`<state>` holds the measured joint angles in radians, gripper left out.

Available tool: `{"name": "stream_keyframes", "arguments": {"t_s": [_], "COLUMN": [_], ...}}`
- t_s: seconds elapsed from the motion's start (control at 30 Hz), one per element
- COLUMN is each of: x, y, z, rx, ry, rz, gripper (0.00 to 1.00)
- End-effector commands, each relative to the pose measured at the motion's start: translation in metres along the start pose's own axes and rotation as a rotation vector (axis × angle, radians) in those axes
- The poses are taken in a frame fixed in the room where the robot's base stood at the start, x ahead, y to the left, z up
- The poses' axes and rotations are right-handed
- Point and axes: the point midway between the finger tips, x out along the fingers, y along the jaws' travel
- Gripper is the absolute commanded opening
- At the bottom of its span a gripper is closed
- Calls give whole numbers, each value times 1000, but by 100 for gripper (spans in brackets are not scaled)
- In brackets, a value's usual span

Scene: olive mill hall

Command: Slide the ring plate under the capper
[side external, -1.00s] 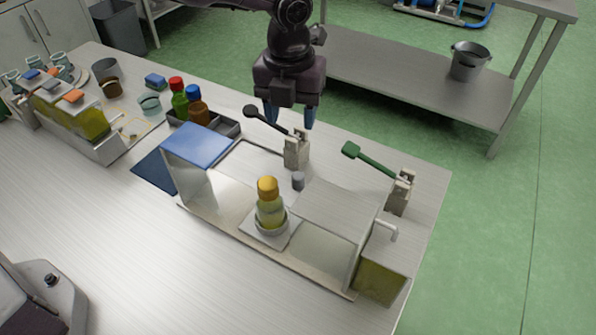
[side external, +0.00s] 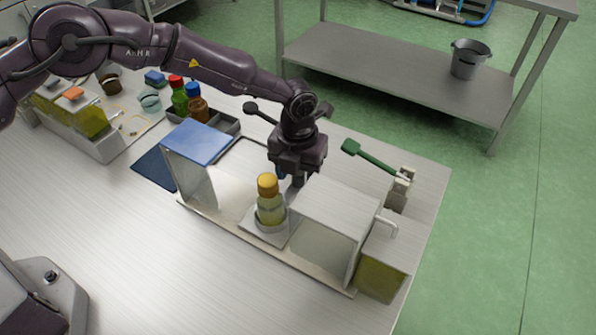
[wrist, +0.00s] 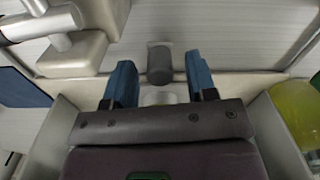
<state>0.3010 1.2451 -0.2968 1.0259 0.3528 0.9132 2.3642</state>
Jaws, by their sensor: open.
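The ring plate (side external: 252,226) is a pale square plate on a metal track between two housings. A bottle (side external: 268,205) with an orange-yellow cap stands upright in its ring. A short grey peg stands behind the plate; in the wrist view the peg (wrist: 159,66) is between and slightly beyond my blue fingertips. My gripper (side external: 288,176) is open, low behind the bottle, pointing down, and touches nothing that I can make out. One housing has a blue top (side external: 199,142), the other a bare metal top (side external: 338,207); I cannot tell which is the capper.
A green-handled lever (side external: 372,160) stands at the back right, and a black-knobbed lever (side external: 256,111) behind my gripper. An oil tank (side external: 382,268) is at the right end. A grey tray (side external: 224,124) with coloured bottles stands back left. The front table is clear.

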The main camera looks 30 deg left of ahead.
Motion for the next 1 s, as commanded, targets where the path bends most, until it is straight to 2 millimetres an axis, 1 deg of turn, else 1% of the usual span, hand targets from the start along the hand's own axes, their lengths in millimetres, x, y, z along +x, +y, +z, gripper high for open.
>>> {"name": "stream_keyframes", "arguments": {"t_s": [0.1, 0.33, 0.37, 0.4, 0.47, 0.5, 0.57, 0.73, 0.77, 0.87, 1.0], "x": [4, 4, 4, 4, 4, 4, 4, 4, 4, 3, 3], "y": [0, 0, 0, 0, 0, 0, 0, 3, 6, 25, 66], "z": [0, 0, 0, 0, 0, 0, 0, 1, 2, 5, 11], "rx": [0, 0, 0, 0, 0, 0, 0, -1, -2, -6, -9], "ry": [0, -1, -1, -1, -1, 0, 0, 0, 0, 0, 1], "rz": [0, 0, 0, 0, 0, 0, 0, 0, 0, 1, 2], "gripper": [52, 52, 45, 36, 22, 13, 0, 0, 0, 0, 0]}}
